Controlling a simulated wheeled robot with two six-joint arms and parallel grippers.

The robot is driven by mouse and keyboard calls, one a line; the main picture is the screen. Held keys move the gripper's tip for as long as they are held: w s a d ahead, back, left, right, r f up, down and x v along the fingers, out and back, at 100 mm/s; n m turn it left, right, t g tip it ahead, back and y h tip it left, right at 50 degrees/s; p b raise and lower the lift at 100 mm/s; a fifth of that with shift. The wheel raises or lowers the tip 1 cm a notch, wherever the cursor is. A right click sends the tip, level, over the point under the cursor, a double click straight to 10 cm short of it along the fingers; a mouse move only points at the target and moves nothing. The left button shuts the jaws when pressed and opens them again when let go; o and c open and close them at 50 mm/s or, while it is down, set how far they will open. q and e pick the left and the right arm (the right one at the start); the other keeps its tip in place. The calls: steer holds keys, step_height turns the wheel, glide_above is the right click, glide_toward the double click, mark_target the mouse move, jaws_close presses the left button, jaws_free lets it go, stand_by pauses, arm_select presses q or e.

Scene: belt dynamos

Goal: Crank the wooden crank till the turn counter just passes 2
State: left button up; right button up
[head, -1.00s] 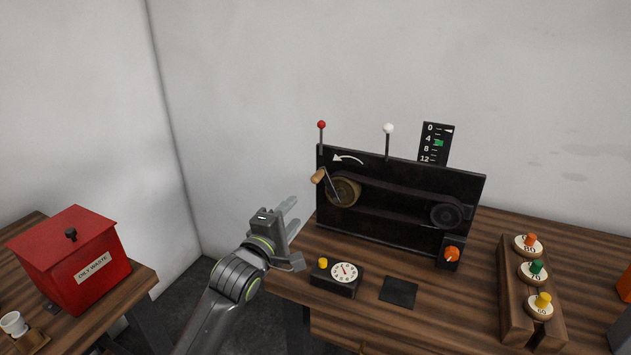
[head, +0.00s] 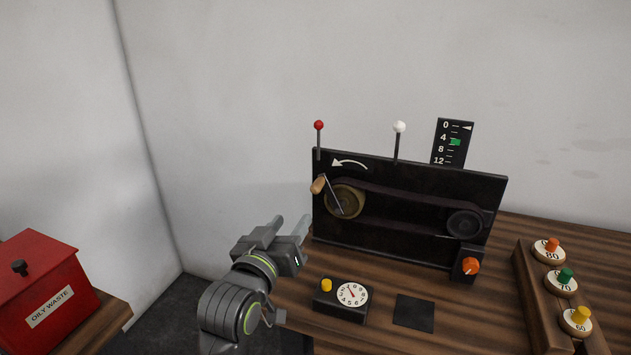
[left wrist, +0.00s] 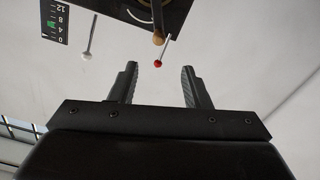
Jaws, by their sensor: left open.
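The wooden crank (head: 318,185) sits at the upper left of the black belt panel (head: 400,240), joined by a thin arm to a brass-coloured wheel (head: 345,200). It also shows in the left wrist view (left wrist: 158,39) at the top, beyond the fingers. A white curved arrow above the wheel points left. The turn counter (head: 352,294) is a round white dial on a black box with a yellow knob; its reading is too small to tell. My left gripper (head: 303,228) is open and empty, below and left of the crank, apart from it. My right gripper is not in view.
A red-knobbed lever (head: 318,126) and a white-knobbed lever (head: 399,128) rise behind the panel. A scale (head: 453,142) stands at the back. An orange knob (head: 470,265) is at the panel's lower right. A wooden rack (head: 540,300) holds coloured pegs. A red bin (head: 40,290) stands left.

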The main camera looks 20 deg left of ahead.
mark_target(320, 181)
arm_select(q)
steer(key=w+p, duration=0.1)
steer(key=w, duration=0.4)
steer(key=w+p, duration=0.1)
steer(key=w, duration=0.4)
steer(key=w+p, duration=0.1)
steer(key=w, duration=0.4)
steer(key=shift+d+r, duration=0.1)
steer(key=shift+d, duration=0.25)
steer(key=shift+w, duration=1.1)
steer(key=c, duration=0.9)
jaws_close()
